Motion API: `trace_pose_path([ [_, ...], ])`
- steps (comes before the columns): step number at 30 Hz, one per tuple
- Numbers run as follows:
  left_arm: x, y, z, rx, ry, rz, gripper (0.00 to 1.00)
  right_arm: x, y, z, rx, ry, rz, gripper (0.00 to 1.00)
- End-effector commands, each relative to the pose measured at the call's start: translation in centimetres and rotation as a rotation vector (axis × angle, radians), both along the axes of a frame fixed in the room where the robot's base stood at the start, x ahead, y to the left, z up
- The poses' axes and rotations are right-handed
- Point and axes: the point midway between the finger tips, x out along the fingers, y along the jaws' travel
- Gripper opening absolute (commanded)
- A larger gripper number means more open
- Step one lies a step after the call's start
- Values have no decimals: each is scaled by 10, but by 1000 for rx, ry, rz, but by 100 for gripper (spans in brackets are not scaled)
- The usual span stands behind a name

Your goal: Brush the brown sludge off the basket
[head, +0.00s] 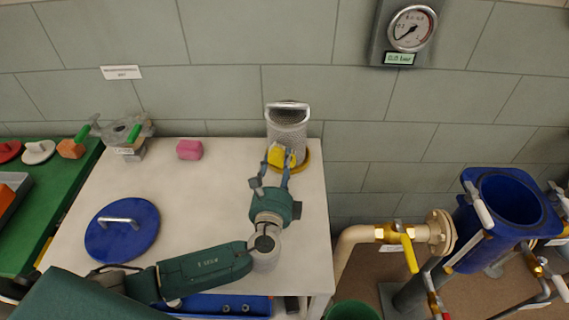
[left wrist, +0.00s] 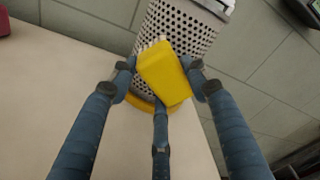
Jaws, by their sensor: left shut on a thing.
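The basket (head: 287,125), a grey perforated metal cylinder with a handle on top, stands upright at the table's back right edge, on a yellow-orange round base (head: 303,161). It also shows in the left wrist view (left wrist: 180,30). My left gripper (head: 281,163) is shut on a yellow block (left wrist: 164,75), which looks like the brush or a sponge. The block is in front of the basket's lower side, touching or very close to it. I cannot make out brown sludge on the visible side. The block and gripper hide part of the basket. My right gripper is not in view.
A blue lid with a handle (head: 122,229) lies on the table at left. A pink block (head: 190,149) and a clamp-like metal device (head: 128,134) are at the back. Pipes with a yellow valve lever (head: 408,247) and a blue vessel (head: 495,215) stand right.

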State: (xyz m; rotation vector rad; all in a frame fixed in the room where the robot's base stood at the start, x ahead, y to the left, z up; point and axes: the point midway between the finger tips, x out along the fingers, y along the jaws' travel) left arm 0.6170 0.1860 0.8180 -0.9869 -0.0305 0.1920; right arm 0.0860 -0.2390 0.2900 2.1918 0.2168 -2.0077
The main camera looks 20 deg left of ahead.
Motion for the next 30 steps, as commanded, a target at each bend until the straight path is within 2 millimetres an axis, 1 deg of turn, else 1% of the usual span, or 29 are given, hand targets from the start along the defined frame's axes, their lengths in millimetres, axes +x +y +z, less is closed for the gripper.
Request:
trace_pose_path([
  [5, 3, -9, -1, -4, -2, 0, 26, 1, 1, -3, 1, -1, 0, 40],
  [10, 6, -23, -1, -3, -1, 0, 26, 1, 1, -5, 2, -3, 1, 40],
  [13, 8, -27, -1, -3, -1, 0, 26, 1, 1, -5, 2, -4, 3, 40],
  [17, 7, -23, -1, -1, -1, 1, 26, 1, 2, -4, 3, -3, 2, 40],
  [26, 2, -1, -1, 0, -1, 2, 26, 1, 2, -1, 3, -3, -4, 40],
  [30, 2, 0, 0, -2, -2, 1, 26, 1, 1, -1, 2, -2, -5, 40],
])
